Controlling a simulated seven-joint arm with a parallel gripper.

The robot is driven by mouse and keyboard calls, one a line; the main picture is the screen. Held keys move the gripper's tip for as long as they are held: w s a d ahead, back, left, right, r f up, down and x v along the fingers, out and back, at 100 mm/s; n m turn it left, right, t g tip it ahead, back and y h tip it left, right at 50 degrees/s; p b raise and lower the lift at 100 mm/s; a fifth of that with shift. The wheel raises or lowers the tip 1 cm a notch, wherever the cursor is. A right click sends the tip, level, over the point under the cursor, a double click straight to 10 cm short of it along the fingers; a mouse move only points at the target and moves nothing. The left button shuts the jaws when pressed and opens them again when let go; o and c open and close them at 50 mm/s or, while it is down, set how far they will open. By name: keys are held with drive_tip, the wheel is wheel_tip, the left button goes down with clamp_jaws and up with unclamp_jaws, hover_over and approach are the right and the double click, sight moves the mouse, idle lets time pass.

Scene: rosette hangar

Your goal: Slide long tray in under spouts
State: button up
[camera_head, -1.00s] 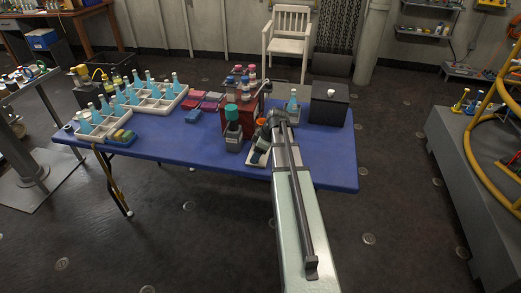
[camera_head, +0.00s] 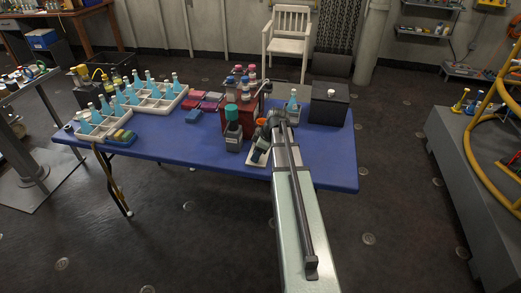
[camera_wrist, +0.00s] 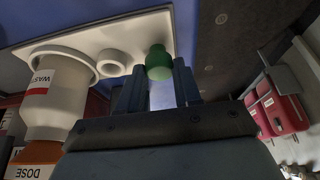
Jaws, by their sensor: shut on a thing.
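A white tray (camera_head: 251,161) lies near the front edge of the blue table, partly hidden by my arm. The wrist view shows the white tray (camera_wrist: 185,18) close up, with a small ring, a larger cup labelled WASTE (camera_wrist: 55,92) and a green knob (camera_wrist: 159,58). My gripper (camera_wrist: 158,82) is shut on the green knob; it also shows in the head view (camera_head: 262,146). A red stand (camera_head: 241,119) with several capped bottles stands just behind. The spouts cannot be made out.
A black box (camera_head: 329,104) and a blue bottle (camera_head: 293,107) stand to the right. White crates of blue bottles (camera_head: 155,103) are at the left. The blue table's front middle (camera_head: 185,151) is clear.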

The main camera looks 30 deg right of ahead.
sight(262, 123)
drive_tip(key=shift+w+d, duration=0.15)
drive_tip(key=shift+w, duration=0.05)
drive_tip(key=shift+w+d, duration=4.8)
drive_tip(key=o, duration=0.8)
drive_tip(key=shift+s, duration=0.1)
drive_tip(key=shift+r, duration=0.1)
drive_tip(key=shift+r, duration=3.4)
